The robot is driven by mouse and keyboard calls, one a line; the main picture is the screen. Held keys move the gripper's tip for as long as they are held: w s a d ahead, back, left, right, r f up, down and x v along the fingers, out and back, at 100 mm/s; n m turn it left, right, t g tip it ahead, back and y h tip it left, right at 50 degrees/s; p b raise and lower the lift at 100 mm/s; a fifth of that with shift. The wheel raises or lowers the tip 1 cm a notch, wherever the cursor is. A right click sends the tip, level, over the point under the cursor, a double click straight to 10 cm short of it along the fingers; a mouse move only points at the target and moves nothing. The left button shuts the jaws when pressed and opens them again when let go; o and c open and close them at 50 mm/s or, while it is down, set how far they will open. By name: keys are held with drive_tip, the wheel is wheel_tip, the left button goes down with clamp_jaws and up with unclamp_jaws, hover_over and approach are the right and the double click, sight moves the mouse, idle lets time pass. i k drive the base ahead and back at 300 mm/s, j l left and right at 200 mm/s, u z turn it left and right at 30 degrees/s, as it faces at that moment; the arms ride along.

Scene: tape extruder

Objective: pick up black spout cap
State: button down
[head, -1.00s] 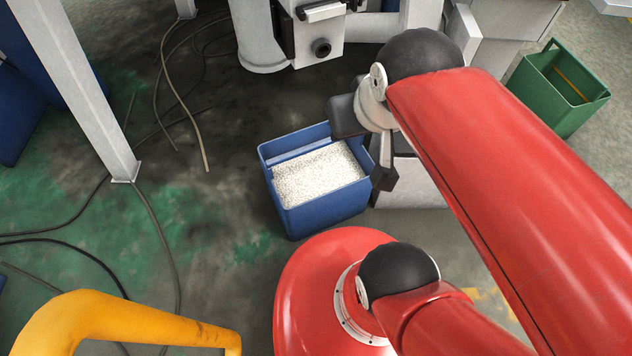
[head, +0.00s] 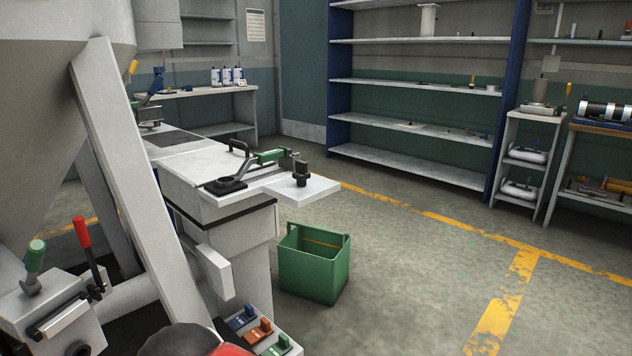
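A small black knobbed piece (head: 301,175) stands upright on a white plate (head: 315,190) at the end of the white workbench. I cannot tell if it is the spout cap. A black round fitting (head: 78,348) on the front of the grey machine (head: 60,322) is cut off by the bottom edge. I cannot tell if it is a cap. My gripper is out of view. Only a black and red part of my arm shows at the bottom edge.
A green bin (head: 314,265) stands on the floor beside the workbench (head: 195,170). A slanted grey post (head: 140,190) blocks part of the left. Shelves (head: 405,130) line the back. The floor at right with yellow lines is clear.

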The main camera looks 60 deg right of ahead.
sight(302, 175)
drive_tip(key=z, duration=1.65)
